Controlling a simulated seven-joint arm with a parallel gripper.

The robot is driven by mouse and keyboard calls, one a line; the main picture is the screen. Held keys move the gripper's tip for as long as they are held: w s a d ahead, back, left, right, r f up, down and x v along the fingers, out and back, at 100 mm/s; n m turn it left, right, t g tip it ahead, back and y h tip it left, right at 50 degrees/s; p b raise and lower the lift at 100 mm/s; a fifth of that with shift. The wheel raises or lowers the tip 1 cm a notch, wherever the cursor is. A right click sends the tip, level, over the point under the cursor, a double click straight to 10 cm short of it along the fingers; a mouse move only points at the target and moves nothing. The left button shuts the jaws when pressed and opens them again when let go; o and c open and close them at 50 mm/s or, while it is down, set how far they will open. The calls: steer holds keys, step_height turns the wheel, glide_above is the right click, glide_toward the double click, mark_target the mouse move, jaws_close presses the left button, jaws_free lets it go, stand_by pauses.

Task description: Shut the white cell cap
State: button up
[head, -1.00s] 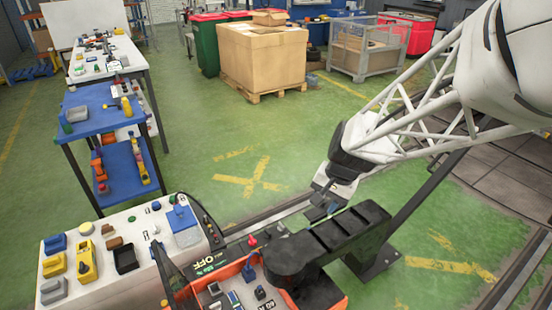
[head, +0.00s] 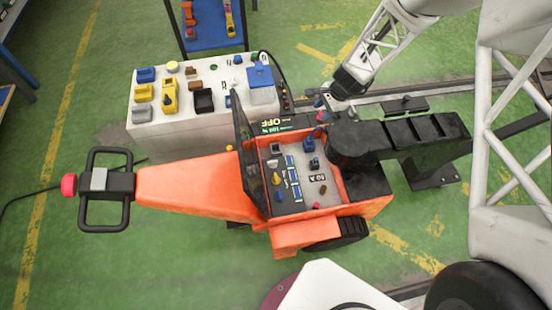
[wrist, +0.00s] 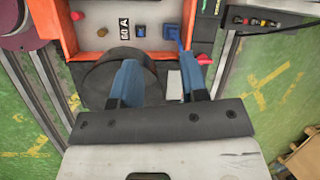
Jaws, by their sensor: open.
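My gripper (head: 326,103) hangs beside the black round turntable part (head: 352,143) of the orange machine, at its far edge. In the wrist view its two blue fingers (wrist: 160,76) are apart, with nothing held between them. A small pale patch (wrist: 174,84) shows between the fingers, beside the black round part; I cannot tell whether it is the white cell cap. No cap can be made out for certain in either view. A red knob (wrist: 203,58) and a blue part (wrist: 172,31) are just beyond the fingertips.
The orange machine's open tray (head: 290,208) holds several small coloured parts. A dark raised panel (head: 247,150) stands at its left edge. A white table (head: 150,120) with blue, yellow and grey items stands behind. A long black arm (head: 430,135) reaches right. Green floor lies around.

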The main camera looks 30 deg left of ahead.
steer(key=s+a+f+m, duration=0.1)
steer(key=s+a+f, duration=0.15)
steer(key=f, duration=0.35)
steer(key=s+a+f, duration=0.1)
steer(key=a+f, duration=0.3)
steer(key=f, duration=0.2)
steer(key=m+g, duration=0.1)
steer(key=m, duration=0.1)
glide_toward(275, 161)
steer(key=shift+s+a+f+h, duration=0.2)
steer(key=shift+a+f+h, duration=0.1)
steer(key=shift+a+f, duration=0.25)
steer(key=shift+f, duration=0.1)
steer(key=shift+x, duration=3.85)
steer(key=shift+s, duration=0.15)
jaws_close()
